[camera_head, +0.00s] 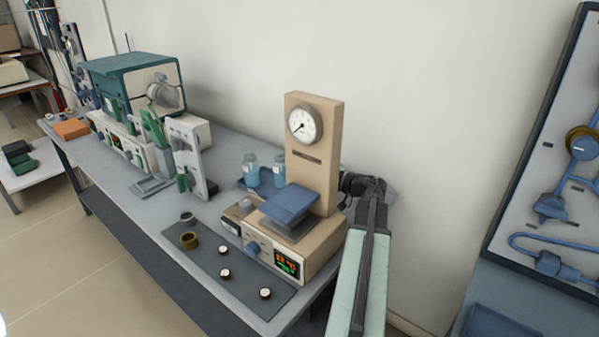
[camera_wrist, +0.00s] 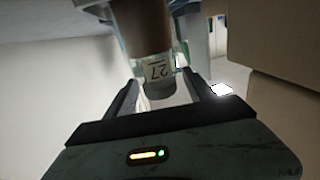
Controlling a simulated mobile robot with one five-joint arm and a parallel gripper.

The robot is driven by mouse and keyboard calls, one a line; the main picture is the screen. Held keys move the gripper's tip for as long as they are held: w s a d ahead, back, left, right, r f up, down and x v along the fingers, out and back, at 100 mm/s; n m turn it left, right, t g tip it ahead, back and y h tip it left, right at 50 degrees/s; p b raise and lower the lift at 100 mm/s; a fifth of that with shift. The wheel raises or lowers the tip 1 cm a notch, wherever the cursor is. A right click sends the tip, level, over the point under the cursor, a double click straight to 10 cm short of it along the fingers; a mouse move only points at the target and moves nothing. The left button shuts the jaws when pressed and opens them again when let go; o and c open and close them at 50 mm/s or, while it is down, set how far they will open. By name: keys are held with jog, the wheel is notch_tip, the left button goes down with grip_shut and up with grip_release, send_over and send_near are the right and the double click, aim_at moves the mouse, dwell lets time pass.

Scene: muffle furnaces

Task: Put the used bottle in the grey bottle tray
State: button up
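In the wrist view a bottle (camera_wrist: 160,70) with brown contents, a pale label marked 27 and a dark grey cap shows upside down. My gripper (camera_wrist: 160,84) has its two dark fingers apart, one on each side of the cap, with light gaps visible beside it. In the head view my gripper is mostly hidden at the right of the tan instrument, near the wall, and this bottle is hidden too.
The tan dial instrument (camera_head: 323,160) stands close beside my arm and blocks the way to the tray. A white-and-green stand (camera_head: 188,155) and a teal furnace (camera_head: 130,80) are further left. A dark mat (camera_head: 225,262) with small items lies in front. The wall is close behind.

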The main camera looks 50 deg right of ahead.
jog(key=shift+s+r, duration=0.2)
jog(key=v, duration=1.1)
jog(key=shift+s, duration=0.3)
